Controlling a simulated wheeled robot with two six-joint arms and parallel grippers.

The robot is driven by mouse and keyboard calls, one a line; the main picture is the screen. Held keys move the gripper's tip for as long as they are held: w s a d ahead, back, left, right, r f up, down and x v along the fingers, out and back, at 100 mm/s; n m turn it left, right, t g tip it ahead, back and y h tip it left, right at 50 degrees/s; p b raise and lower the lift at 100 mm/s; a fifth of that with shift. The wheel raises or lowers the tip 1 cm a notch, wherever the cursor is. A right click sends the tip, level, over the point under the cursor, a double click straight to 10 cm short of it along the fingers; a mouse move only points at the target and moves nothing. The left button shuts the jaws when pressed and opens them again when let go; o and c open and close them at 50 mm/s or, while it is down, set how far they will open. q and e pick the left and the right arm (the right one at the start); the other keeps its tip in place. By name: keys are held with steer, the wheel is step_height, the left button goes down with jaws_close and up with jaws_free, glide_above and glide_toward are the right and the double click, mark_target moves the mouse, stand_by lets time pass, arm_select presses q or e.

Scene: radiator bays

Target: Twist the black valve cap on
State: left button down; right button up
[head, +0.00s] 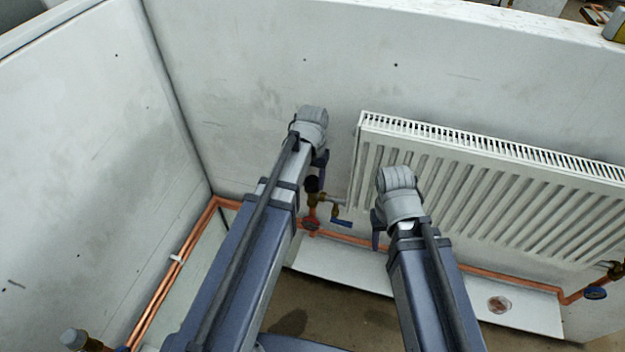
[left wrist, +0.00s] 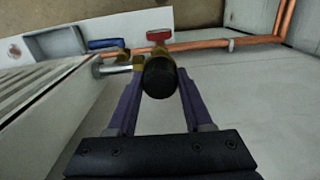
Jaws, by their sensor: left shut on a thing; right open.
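The black valve cap (head: 312,184) sits at the top of a brass valve (head: 311,200) beside the radiator's left end. In the left wrist view the round black cap (left wrist: 160,78) is between the fingers of my left gripper (left wrist: 158,72), which is shut on it. Brass shows directly behind the cap; whether the threads are engaged cannot be seen. In the head view my left gripper (head: 318,172) is partly hidden by its own arm. My right gripper (head: 378,230) is open and empty, to the right of the valve, in front of the radiator.
The white radiator (head: 490,195) hangs on the wall at right. A blue lever (head: 341,222) and a red handle (left wrist: 159,35) are close to the valve. Copper pipe (head: 160,290) runs low along the walls. Another valve with a blue handle (head: 595,293) is at far right.

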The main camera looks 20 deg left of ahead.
mark_target(313, 179)
arm_select(q)
steer(key=shift+f, duration=0.15)
stand_by(0.3)
steer(key=m, duration=0.5)
steer(key=shift+m, duration=0.4)
steer(key=m, duration=0.6)
jaws_free()
steer(key=shift+r+p, duration=3.9)
steer(key=shift+r, duration=0.15)
